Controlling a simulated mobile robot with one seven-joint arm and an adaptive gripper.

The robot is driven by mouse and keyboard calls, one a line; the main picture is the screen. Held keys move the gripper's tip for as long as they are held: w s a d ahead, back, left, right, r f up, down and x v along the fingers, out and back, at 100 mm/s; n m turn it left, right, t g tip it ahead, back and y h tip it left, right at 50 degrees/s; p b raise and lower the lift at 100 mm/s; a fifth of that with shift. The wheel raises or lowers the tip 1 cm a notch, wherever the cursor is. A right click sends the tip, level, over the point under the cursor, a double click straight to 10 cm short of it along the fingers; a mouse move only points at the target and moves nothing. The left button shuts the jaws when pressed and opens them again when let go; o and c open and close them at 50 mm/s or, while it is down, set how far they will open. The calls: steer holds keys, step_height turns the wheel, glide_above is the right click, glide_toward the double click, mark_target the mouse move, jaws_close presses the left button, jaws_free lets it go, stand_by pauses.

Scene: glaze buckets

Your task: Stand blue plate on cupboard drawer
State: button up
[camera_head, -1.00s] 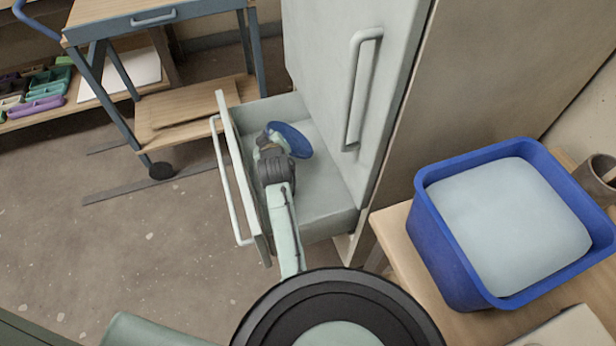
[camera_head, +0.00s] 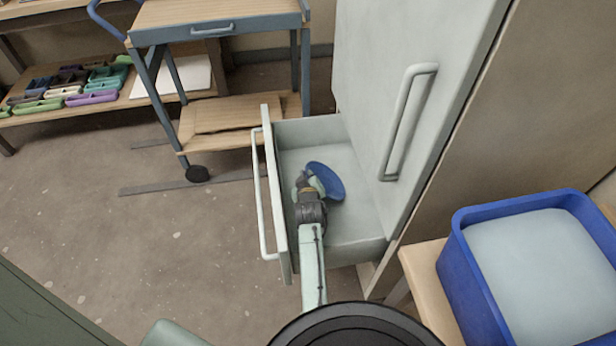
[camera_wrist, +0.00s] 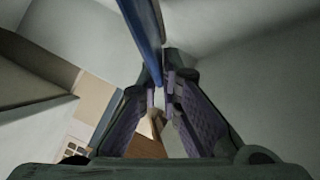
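The blue plate (camera_head: 327,180) is on edge and tilted, over the inside of the open cupboard drawer (camera_head: 355,220). My gripper (camera_head: 311,184) reaches into the drawer from the front and is shut on the plate's rim. In the wrist view the plate (camera_wrist: 145,35) shows edge-on as a blue strip, pinched between the fingertips of my gripper (camera_wrist: 160,85). I cannot tell whether the plate's lower edge touches the drawer floor. The gripper hides part of the plate's near side.
The tall pale cupboard (camera_head: 375,60) with its handle (camera_head: 408,120) rises behind the drawer. A blue bucket (camera_head: 465,285) with pale contents stands at right on a wooden surface (camera_head: 425,270). A trolley (camera_head: 215,20) stands at upper left. The floor left of the drawer is clear.

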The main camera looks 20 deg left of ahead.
steer(key=o, duration=0.5)
steer(key=shift+c, duration=0.2)
